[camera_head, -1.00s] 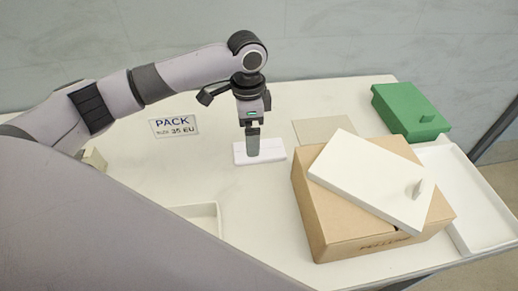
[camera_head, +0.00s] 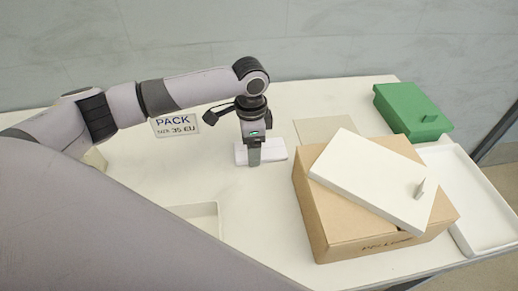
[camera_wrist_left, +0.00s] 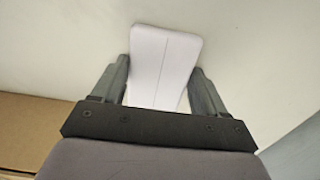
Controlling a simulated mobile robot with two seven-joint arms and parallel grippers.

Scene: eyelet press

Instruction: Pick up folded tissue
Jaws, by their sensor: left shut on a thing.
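The folded tissue (camera_head: 275,151) is a flat white pad on the table in the head view, left of the cardboard box. My left gripper (camera_head: 254,158) points down over it and hides part of its middle. In the left wrist view the tissue (camera_wrist_left: 163,55) runs between the two fingers of my left gripper (camera_wrist_left: 160,68), with one finger against each long side. The gripper is shut on it. I cannot tell whether the tissue is clear of the table. My right gripper is not in view.
A cardboard box (camera_head: 340,232) with a white lid (camera_head: 375,180) askew on top stands to the right. A PACK label (camera_head: 174,125) is at left, a shallow white tray (camera_head: 206,215) nearer.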

